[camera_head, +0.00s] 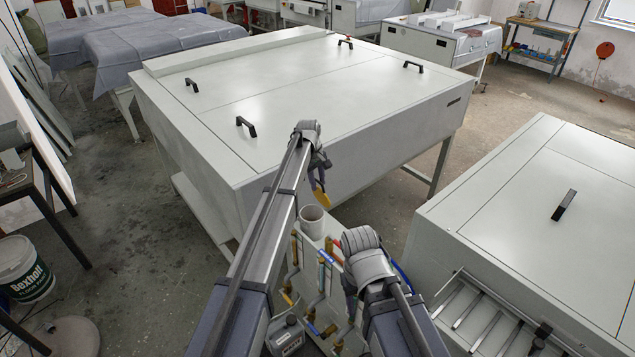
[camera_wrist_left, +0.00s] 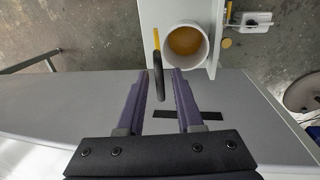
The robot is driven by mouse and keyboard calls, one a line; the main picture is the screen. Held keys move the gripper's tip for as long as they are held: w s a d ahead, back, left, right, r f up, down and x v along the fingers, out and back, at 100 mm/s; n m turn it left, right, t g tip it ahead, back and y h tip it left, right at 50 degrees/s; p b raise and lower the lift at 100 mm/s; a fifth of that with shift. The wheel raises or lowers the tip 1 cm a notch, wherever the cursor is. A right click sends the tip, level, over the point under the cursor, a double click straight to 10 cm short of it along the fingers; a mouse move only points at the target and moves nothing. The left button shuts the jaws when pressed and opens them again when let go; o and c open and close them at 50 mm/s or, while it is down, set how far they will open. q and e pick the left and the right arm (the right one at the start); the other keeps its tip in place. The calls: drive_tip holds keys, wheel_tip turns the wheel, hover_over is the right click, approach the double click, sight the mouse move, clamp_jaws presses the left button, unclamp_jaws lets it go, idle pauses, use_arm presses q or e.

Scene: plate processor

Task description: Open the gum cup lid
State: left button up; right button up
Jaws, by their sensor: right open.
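The gum cup (camera_head: 312,222) is a white round cup at the near edge of the large machine. In the left wrist view its mouth (camera_wrist_left: 185,42) is uncovered and shows an orange-brown inside. A thin yellow and dark piece (camera_wrist_left: 158,66), likely the lid seen edge-on, stands beside the cup's left rim. In the head view its yellow part (camera_head: 321,197) shows above the cup. My left gripper (camera_head: 319,178) is above the cup; its fingers (camera_wrist_left: 159,76) are apart on either side of this piece, with gaps visible. My right gripper (camera_head: 351,302) is low, right of the cup, mostly hidden by its wrist.
A large grey machine (camera_head: 290,85) with several black handles fills the middle. Coloured valves and pipes (camera_head: 325,270) lie below the cup, between my arms. Another grey machine (camera_head: 500,215) stands at the right. A white bucket (camera_head: 25,268) is at the left.

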use_arm(q)
drive_tip(key=shift+o, duration=0.2)
wheel_tip(320, 180, up, 8)
drive_tip(key=a+p, duration=0.1)
drive_tip(key=p, duration=0.6)
drive_tip(key=shift+s+p, duration=0.4)
drive_tip(key=shift+s, duration=0.05)
drive_tip(key=shift+f, duration=0.2)
drive_tip(key=s+d+f+m+b, duration=0.1)
drive_tip(key=s+f+m+b, duration=0.2)
drive_tip(key=s, duration=1.1)
drive_tip(key=s+d+f+m+g+y+b, duration=0.1)
drive_tip(key=s+f+m+b, duration=0.3)
drive_tip(key=s, duration=1.1)
drive_tip(key=s+d+f+m+y+b, duration=0.1)
drive_tip(key=s+f+m+b, duration=0.3)
drive_tip(key=s, duration=1)
drive_tip(key=shift+s+d+m, duration=0.25)
drive_tip(key=shift+s+m, duration=0.1)
drive_tip(key=shift+m, duration=0.55)
